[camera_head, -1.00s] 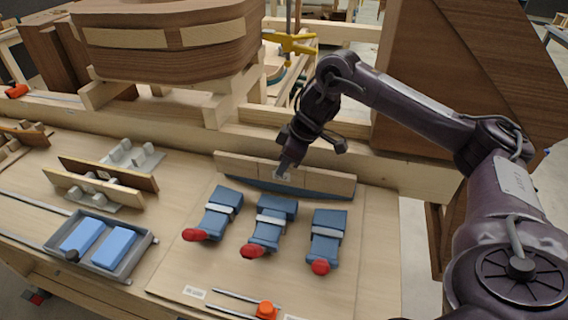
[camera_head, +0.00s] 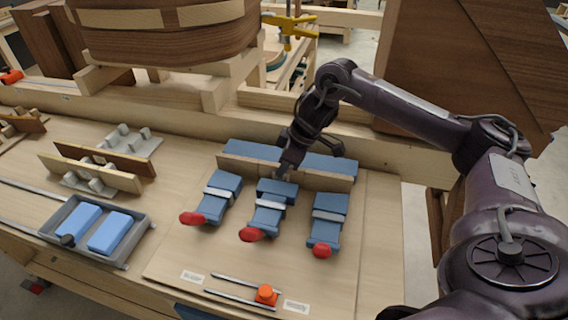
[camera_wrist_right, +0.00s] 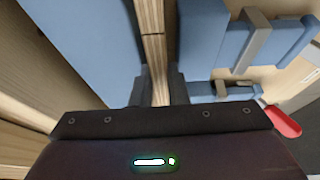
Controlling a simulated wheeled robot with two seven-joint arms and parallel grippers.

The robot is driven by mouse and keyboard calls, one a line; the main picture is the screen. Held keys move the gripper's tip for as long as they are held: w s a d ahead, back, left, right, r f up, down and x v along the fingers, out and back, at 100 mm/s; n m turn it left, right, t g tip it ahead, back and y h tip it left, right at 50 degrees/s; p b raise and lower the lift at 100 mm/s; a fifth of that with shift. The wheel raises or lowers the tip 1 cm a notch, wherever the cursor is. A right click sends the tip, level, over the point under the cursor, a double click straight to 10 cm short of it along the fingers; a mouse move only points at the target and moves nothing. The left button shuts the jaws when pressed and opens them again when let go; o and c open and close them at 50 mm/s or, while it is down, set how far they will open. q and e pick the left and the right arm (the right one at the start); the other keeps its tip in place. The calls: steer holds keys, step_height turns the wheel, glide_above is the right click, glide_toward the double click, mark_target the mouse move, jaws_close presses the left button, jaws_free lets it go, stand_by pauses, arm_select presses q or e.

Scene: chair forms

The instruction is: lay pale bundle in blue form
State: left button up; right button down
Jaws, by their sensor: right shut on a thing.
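The pale bundle (camera_head: 321,180) is a long strip of light wood, standing on edge at the middle of the bench. It also shows in the right wrist view (camera_wrist_right: 152,38). My right gripper (camera_head: 283,172) points down and is shut on it near its middle. The long blue form (camera_head: 333,164) lies directly behind the bundle in the head view, and fills the upper left of the right wrist view (camera_wrist_right: 85,45). The bundle runs along the form's front side; I cannot tell whether they touch. My left gripper is out of view.
Blue clamps with red knobs stand in front of the bundle: left (camera_head: 218,193), middle (camera_head: 267,212) and right (camera_head: 325,228). A grey tray (camera_head: 142,235) with blue blocks (camera_head: 109,232) is at left.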

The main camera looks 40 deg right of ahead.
steer(key=shift+f, duration=0.25)
steer(key=c, duration=1.3)
jaws_free()
steer(key=v, duration=0.7)
steer(key=shift+s+d+r, duration=0.1)
steer(key=shift+s+r, duration=0.05)
steer(key=shift+r, duration=0.2)
